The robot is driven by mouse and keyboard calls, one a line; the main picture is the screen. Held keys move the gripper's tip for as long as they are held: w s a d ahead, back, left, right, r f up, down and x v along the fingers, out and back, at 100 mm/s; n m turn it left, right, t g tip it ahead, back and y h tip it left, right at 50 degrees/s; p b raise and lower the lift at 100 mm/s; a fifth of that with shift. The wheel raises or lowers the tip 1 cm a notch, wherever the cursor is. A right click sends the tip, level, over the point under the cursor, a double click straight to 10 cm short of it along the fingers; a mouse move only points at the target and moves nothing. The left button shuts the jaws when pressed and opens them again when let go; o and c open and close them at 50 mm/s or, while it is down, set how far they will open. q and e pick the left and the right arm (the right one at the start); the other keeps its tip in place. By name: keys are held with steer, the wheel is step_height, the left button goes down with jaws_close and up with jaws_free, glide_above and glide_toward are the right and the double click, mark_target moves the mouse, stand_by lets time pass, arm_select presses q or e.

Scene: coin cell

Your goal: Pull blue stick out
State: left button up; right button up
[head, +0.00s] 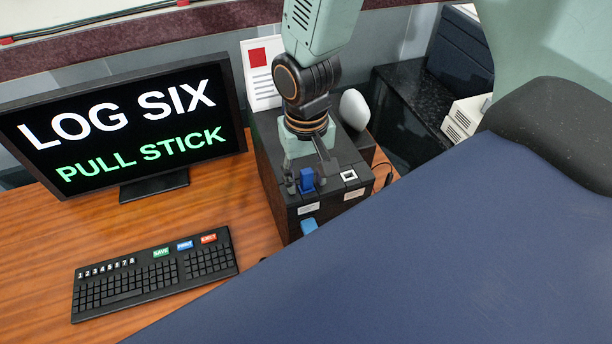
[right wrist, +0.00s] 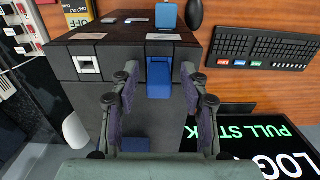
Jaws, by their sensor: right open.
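The blue stick (head: 306,180) stands up from the top of a black box (head: 283,165) on the desk. It also shows in the right wrist view (right wrist: 159,78), upright in its slot. My right gripper (head: 307,184) comes down from above, with its fingers open on either side of the stick. In the right wrist view the gripper (right wrist: 160,84) has gaps between both fingers and the stick, so it seems not to touch it. My left gripper is in neither view.
A white-framed socket (head: 349,175) is beside the stick on the box. Another blue piece (head: 309,226) is at the box's front. A monitor (head: 125,125) reads "LOG SIX PULL STICK". A keyboard (head: 155,272) lies in front. A white rounded object (head: 354,109) is behind.

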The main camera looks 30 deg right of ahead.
mark_target(306, 171)
jaws_close()
stand_by(0.3)
stand_by(0.4)
steer(key=shift+r+p, duration=0.55)
steer(key=shift+r, duration=2.45)
